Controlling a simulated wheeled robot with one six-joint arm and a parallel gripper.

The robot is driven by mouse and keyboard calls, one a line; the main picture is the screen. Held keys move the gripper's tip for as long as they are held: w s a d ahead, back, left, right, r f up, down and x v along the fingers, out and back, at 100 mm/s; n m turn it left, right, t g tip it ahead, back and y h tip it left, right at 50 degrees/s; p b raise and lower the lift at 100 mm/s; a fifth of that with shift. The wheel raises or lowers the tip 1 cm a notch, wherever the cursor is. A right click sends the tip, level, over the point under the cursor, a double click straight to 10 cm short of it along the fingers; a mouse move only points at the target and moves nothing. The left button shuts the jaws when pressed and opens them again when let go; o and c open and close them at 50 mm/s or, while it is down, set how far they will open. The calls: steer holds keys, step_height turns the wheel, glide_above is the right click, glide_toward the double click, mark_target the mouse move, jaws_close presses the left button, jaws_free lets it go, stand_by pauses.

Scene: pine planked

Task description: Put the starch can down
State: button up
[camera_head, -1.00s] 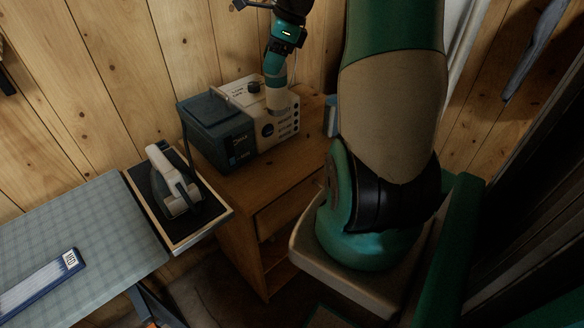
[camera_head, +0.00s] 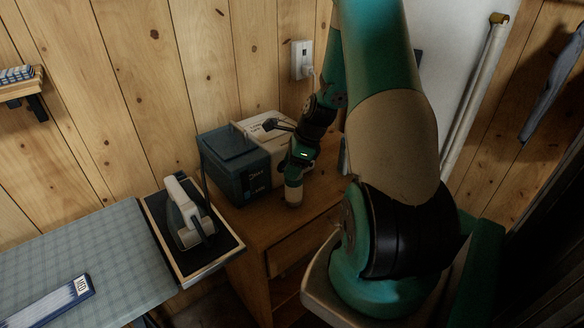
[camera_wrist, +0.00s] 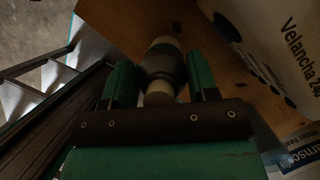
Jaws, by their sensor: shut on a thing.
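The starch can (camera_head: 293,192) is pale at its lower end and hangs below my gripper (camera_head: 299,165) in the head view. It is over the wooden cabinet top (camera_head: 262,222), at the right front of the blue-and-white machine. In the wrist view the can (camera_wrist: 162,65) sits between the two green fingers of my gripper (camera_wrist: 161,78), which are shut on it. The can shows a light cap and a darker middle. I cannot tell whether its base touches the wood.
The blue-and-white machine (camera_head: 234,165) stands close to the can; its printed side (camera_wrist: 262,40) fills the wrist view's upper right. An iron (camera_head: 186,212) rests on the ironing board's end tray (camera_head: 205,266). Bare wood lies in front of the machine. A wall socket (camera_head: 302,60) is behind.

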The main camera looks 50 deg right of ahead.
steer(key=shift+f, duration=0.65)
steer(key=o, duration=1.4)
